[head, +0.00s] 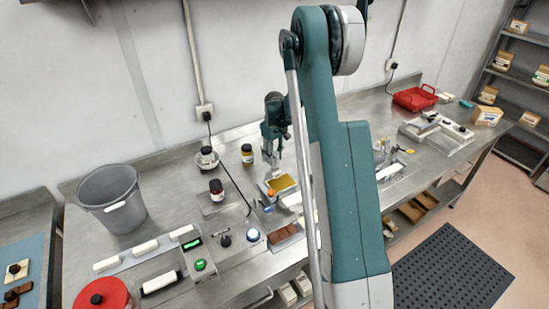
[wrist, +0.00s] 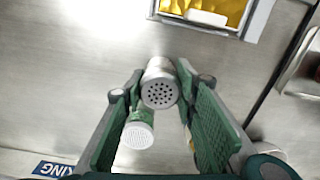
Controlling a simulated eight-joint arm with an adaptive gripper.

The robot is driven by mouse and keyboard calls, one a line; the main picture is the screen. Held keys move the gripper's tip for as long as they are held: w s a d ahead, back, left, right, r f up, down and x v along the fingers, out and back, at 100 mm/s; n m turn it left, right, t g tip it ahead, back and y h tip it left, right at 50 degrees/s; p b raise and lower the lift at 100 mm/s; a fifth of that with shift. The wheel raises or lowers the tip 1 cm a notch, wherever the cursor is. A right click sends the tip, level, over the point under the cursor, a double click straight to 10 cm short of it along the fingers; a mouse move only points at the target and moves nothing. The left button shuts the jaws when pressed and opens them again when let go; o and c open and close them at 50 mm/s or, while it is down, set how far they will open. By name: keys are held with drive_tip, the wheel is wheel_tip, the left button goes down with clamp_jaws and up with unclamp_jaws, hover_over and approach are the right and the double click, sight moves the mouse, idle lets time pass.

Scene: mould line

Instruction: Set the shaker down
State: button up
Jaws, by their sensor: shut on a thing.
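A metal shaker (wrist: 160,88) with a perforated round top sits between the fingertips of my gripper (wrist: 160,82) in the wrist view, and the jaws are shut on it. Its base is hidden, so I cannot tell whether it touches the steel bench. A second shaker-like container (wrist: 138,134) with a white perforated cap and green body shows between the fingers, below the metal one in the picture. In the head view my gripper (head: 273,150) is low over the bench, just behind a tray of yellow material (head: 283,184); the shaker is hard to make out there.
The yellow-filled tray also shows at the top of the wrist view (wrist: 240,30). A control box (head: 198,258) and grey bucket (head: 112,200) are farther left.

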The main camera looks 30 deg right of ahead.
drive_tip(key=shift+f, duration=0.25)
drive_tip(key=o, duration=0.9)
drive_tip(key=shift+r, duration=0.1)
drive_tip(key=shift+r, duration=0.1)
wheel_tip(320, 180, up, 12)
drive_tip(key=shift+r, duration=0.1)
idle(0.6)
